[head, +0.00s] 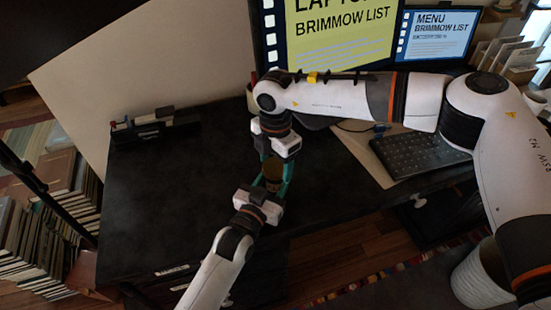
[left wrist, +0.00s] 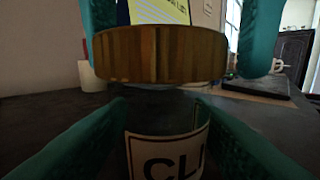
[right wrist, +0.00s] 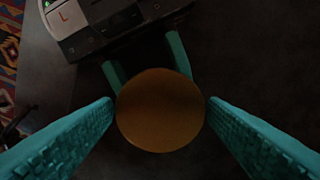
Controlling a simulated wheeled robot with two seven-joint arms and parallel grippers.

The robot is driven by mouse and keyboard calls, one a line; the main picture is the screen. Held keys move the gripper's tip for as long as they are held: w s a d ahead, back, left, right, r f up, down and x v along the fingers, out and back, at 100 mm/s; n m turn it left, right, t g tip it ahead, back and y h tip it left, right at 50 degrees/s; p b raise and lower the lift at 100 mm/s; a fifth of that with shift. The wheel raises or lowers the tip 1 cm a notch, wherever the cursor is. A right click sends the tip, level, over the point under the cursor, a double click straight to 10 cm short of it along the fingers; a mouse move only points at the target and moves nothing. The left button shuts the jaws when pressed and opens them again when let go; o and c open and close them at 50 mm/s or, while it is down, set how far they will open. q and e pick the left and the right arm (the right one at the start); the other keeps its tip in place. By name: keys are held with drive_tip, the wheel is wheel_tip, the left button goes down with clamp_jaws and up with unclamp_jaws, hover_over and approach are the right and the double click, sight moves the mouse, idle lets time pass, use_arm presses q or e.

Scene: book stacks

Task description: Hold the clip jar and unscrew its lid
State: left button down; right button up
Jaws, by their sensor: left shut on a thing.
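The clip jar (left wrist: 165,153) is upright, with a pale label reading "CLI" in the left wrist view. My left gripper (head: 270,185) is shut on its body, one teal finger on each side. The round brown wooden lid (right wrist: 160,110) sits above the body; it also shows in the left wrist view (left wrist: 160,55). Whether it still touches the jar's neck is too dark to tell. My right gripper (right wrist: 160,105) points down from above, open, with its fingers on either side of the lid. In the left wrist view, a gap shows between one finger and the lid.
The dark desk (head: 170,210) is largely clear on the left, with a black holder (head: 155,127) at the back. A keyboard (head: 420,153), a large screen (head: 335,35) and a smaller screen (head: 437,36) stand behind and right. Books (head: 40,245) lie off the desk at left.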

drive_tip(key=c, duration=0.8)
drive_tip(key=n, duration=0.5)
drive_tip(key=shift+n, duration=0.4)
drive_tip(key=n, duration=0.6)
drive_tip(key=shift+n, duration=0.4)
drive_tip(key=n, duration=0.7)
drive_tip(key=shift+r, duration=0.1)
drive_tip(key=n, duration=0.6)
drive_tip(key=shift+n, duration=0.4)
use_arm(q)
drive_tip(key=shift+f, duration=0.1)
use_arm(e)
drive_tip(key=n, duration=0.4)
drive_tip(key=shift+n, duration=0.3)
drive_tip(key=n, duration=0.4)
drive_tip(key=shift+n, duration=0.4)
drive_tip(key=n, duration=0.7)
drive_tip(key=shift+n, duration=0.3)
drive_tip(key=shift+r, duration=0.25)
drive_tip(key=shift+r, duration=0.9)
